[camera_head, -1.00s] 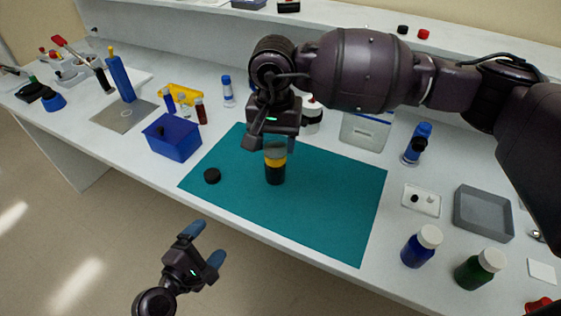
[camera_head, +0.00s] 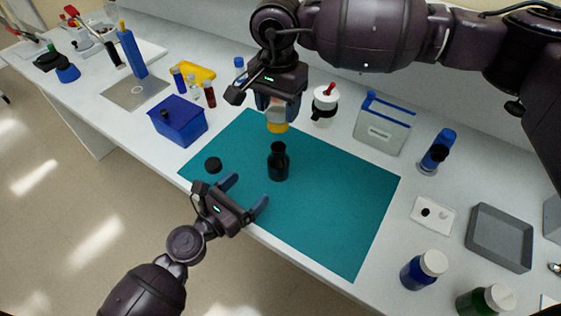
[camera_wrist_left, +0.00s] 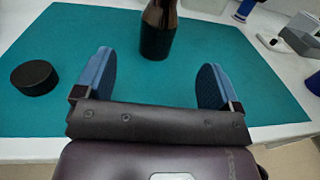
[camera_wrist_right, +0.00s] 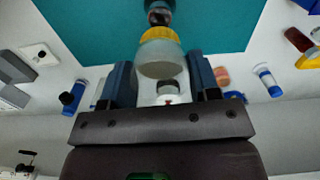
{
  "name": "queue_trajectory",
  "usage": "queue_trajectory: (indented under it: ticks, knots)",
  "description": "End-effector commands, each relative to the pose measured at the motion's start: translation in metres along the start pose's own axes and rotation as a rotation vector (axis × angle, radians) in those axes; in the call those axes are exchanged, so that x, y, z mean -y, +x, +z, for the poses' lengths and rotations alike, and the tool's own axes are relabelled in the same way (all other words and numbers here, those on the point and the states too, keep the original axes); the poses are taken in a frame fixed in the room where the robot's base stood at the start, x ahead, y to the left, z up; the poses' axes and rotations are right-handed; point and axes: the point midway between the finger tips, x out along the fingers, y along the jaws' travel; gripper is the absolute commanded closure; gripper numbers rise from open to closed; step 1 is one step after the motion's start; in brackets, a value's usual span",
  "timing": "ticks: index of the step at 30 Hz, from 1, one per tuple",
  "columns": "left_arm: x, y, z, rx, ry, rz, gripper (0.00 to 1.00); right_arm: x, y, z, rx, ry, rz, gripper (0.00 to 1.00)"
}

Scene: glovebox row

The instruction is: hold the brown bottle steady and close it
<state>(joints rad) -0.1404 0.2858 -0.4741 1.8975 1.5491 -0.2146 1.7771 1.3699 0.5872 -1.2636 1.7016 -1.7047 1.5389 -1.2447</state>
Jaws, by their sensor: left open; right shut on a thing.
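The dark brown bottle (camera_head: 278,163) stands upright on the teal mat, its neck bare; it also shows beyond my left fingers in the left wrist view (camera_wrist_left: 157,35). A black cap (camera_head: 213,164) lies on the mat left of the bottle, also in the left wrist view (camera_wrist_left: 34,77). My left gripper (camera_head: 246,192) is open and empty at the mat's front edge, short of the bottle.
A blue bin (camera_head: 178,125) stands left of the teal mat (camera_head: 330,210). A blue bottle (camera_head: 420,272) and a grey tray (camera_head: 500,238) are at right. The mat's right half is clear.

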Motion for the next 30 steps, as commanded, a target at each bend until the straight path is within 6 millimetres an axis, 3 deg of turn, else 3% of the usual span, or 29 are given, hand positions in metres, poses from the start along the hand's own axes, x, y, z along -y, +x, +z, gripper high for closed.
queue_trajectory:
  ticks: [7,11,30]
  knots:
    - [0.000,0.003,0.000,0.000,0.003,0.000,0.11,0.000,0.000,0.000,0.000,-0.001,0.000,0.66]
    - [0.000,0.013,0.001,0.003,0.002,0.000,0.11,0.000,0.000,0.000,0.000,-0.001,0.000,0.66]
    - [0.000,0.106,0.000,0.000,0.004,-0.001,0.11,0.000,0.000,0.000,0.000,-0.001,0.000,0.66]
